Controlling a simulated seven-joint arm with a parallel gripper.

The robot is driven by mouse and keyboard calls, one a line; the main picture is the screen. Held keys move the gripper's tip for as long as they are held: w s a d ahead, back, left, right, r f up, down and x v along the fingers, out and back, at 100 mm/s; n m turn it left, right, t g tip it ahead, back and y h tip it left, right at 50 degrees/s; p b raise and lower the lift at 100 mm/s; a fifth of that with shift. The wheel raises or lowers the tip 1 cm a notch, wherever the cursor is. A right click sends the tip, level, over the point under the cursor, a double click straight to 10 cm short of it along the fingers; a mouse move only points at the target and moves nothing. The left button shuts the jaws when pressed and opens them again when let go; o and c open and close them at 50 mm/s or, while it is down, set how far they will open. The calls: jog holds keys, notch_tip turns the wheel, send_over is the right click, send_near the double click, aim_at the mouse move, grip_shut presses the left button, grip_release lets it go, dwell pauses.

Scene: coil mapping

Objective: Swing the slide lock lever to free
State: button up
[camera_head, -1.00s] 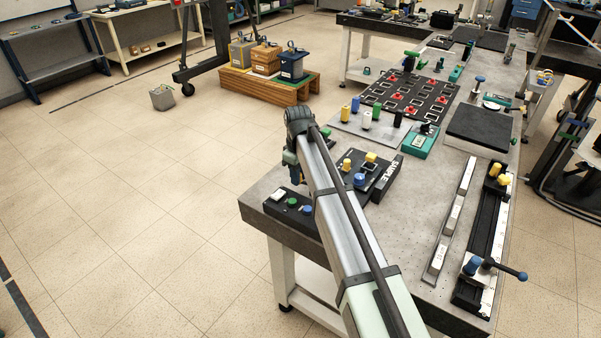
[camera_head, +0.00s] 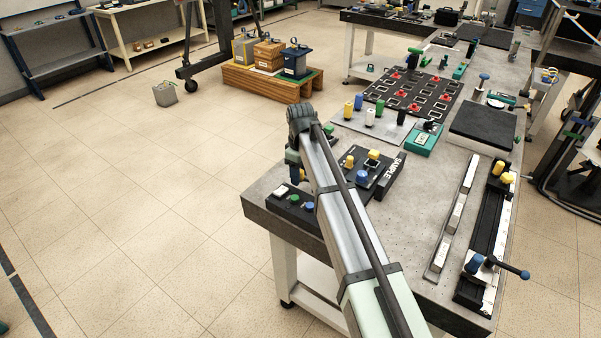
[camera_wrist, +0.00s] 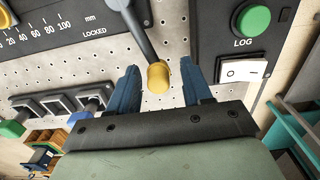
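In the wrist view, a lever with a dark grey arm and a yellow knob (camera_wrist: 158,76) reaches down from the top edge. Its pivot is out of frame. Left of it is a black plate (camera_wrist: 70,45) with a millimetre scale and the word LOCKED. My gripper (camera_wrist: 161,88) is open, its two blue fingers apart on either side of the knob, with gaps visible on both sides. I cannot tell how deep the knob sits between them. In the head view my gripper (camera_head: 295,172) is at the table's near left edge; my arm hides the lever there.
A black button box (camera_head: 292,203) is close to my gripper; its green LOG button (camera_wrist: 254,19) and white rocker switch (camera_wrist: 243,71) lie right of the fingers in the wrist view. A black SAMPLE block (camera_head: 390,177) stands nearby. A rail with a blue-handled crank (camera_head: 505,267) lies far right.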

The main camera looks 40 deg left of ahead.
jog(key=shift+r, duration=0.1)
notch_tip(320, 180, up, 14)
jog(key=shift+f, duration=0.2)
dwell(0.5)
dwell(0.8)
